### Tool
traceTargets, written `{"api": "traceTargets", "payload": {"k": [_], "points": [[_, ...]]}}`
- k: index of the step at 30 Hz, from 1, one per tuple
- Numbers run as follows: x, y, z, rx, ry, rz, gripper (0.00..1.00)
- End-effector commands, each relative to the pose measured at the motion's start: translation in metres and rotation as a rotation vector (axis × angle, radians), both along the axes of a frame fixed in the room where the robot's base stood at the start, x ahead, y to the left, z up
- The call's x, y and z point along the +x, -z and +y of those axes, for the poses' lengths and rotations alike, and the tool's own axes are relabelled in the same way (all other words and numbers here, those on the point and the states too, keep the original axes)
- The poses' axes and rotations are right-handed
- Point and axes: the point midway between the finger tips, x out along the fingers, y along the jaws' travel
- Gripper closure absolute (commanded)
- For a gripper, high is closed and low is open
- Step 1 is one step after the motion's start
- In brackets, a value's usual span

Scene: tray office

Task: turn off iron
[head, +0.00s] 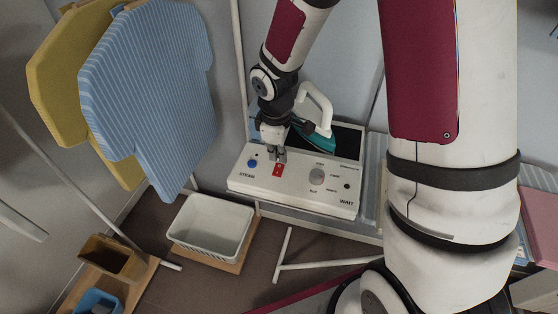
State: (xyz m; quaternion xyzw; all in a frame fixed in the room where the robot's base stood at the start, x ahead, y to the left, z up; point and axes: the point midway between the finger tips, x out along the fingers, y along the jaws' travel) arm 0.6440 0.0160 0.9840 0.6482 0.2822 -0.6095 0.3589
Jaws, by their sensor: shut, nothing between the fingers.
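The iron (322,133), teal with a white handle, rests on a dark plate at the back of a white control panel (310,202). The panel has a blue button (252,163), a red switch (278,170), a grey dial (317,176), a small black knob and printed words such as "WAIT". My gripper (278,157) points down just above the red switch, its fingers together and empty. I cannot tell whether the fingertips touch the switch. The gripper hides part of the panel behind it.
A blue striped board (150,90) and a yellow one (65,65) hang at the left. A brown box (112,257) and a blue bin (98,302) are at lower left. My arm fills the right side.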

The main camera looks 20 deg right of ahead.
Motion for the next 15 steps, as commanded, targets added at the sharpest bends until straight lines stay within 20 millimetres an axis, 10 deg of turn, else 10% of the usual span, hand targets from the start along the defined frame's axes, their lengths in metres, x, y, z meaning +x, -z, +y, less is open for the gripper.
{"api": "traceTargets", "payload": {"k": [15], "points": [[0.004,0.038,-0.003,0.000,0.001,-0.001,1.00]]}}
